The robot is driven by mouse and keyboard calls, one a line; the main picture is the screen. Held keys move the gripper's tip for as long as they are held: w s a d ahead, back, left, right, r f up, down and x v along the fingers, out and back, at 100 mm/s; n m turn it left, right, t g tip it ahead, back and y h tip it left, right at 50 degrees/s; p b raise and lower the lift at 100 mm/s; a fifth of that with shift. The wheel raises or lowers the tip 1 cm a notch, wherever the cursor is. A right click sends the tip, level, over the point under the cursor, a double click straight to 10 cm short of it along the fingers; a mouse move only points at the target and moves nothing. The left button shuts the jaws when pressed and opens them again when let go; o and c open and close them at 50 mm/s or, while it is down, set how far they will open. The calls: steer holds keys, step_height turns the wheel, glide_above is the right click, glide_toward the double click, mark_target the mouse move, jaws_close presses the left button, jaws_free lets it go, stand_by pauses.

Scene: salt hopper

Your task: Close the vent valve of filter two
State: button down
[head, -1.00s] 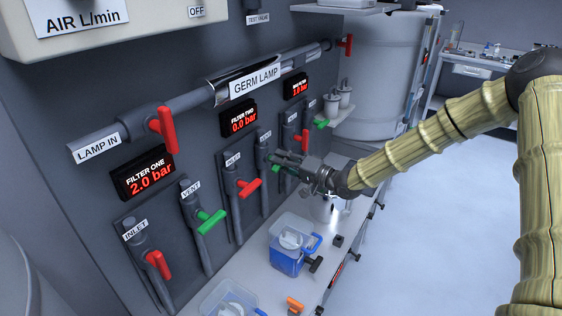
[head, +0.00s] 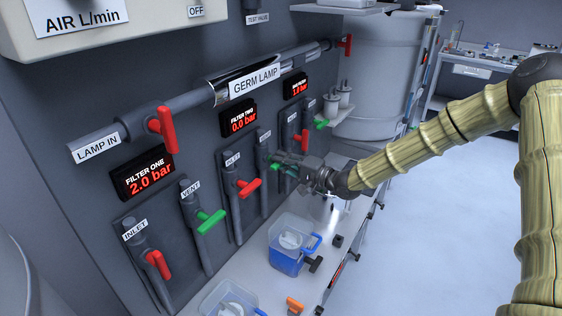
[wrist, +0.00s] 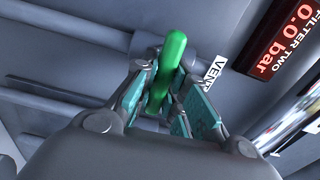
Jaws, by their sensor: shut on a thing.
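Filter two's vent valve has a green handle, which shows in the wrist view (wrist: 163,72) between my gripper's teal finger pads. Its pipe (head: 263,160) rises on the wall panel under the filter two display, and the handle is mostly hidden by my gripper in the head view. My gripper (head: 284,163) is shut on the green handle. The VENT label (wrist: 212,67) is beside the handle in the wrist view. The filter two display (head: 238,119) reads 0.0 bar.
Filter two's red inlet handle (head: 250,187) is just left of my gripper. Filter one's green vent handle (head: 209,222) and red inlet handle (head: 158,263) are farther left. A blue container (head: 286,260) stands on the bench below. The floor at right is clear.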

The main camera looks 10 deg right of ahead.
steer(key=shift+d, duration=0.15)
steer(key=c, duration=1.4)
jaws_free()
steer(key=shift+d, duration=0.1)
steer(key=shift+c, duration=0.2)
steer(key=v, duration=1.2)
